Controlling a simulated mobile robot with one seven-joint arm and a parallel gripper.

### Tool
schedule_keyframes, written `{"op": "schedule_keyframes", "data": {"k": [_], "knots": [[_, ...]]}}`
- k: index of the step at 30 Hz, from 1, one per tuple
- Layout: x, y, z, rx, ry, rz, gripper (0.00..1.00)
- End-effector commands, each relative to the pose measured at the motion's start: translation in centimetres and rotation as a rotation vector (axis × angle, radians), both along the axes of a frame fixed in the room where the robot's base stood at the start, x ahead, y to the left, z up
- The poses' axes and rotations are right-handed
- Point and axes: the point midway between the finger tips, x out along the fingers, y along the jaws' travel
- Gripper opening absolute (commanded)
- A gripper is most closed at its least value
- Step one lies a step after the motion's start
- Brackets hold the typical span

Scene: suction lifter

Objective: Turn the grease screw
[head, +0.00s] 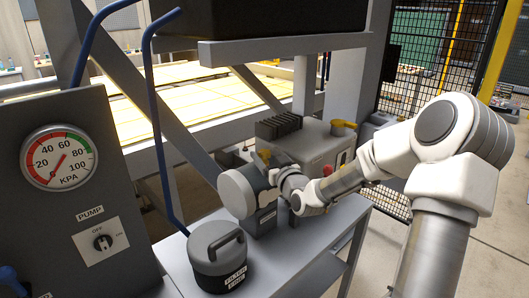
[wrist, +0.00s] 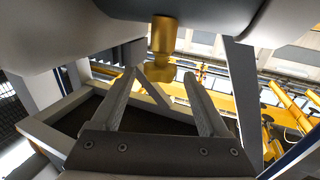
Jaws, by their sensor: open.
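A brass-coloured cylinder (wrist: 163,36), apparently the grease screw, shows at the top centre of the wrist view. Its upper end is cut off by a grey body above. My gripper (wrist: 160,75) is open, with its two fingers apart and nothing held between them. The cylinder lines up with the gap, just past the fingertips; I see no contact. In the head view my gripper (head: 272,172) is at the pump unit, behind its round grey end (head: 238,192), and its fingers are mostly hidden. A small yellow piece (head: 264,157) shows just above it there.
A dark filter canister (head: 219,256) stands on the grey bench (head: 305,248) in front. At left are a gauge (head: 58,157) and a pump switch (head: 103,242). A frame beam (head: 290,46) crosses above.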

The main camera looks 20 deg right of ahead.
Motion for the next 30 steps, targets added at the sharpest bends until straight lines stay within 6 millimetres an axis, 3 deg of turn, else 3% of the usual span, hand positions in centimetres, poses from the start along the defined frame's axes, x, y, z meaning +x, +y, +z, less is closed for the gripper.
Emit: {"op": "schedule_keyframes", "data": {"k": [6,17,30], "knots": [[2.0,0.1,0.0,0.000,-0.001,0.001,0.78],[2.3,0.1,0.0,-0.001,0.000,-0.001,0.76],[2.3,0.1,0.0,-0.001,0.000,-0.001,0.00]]}}
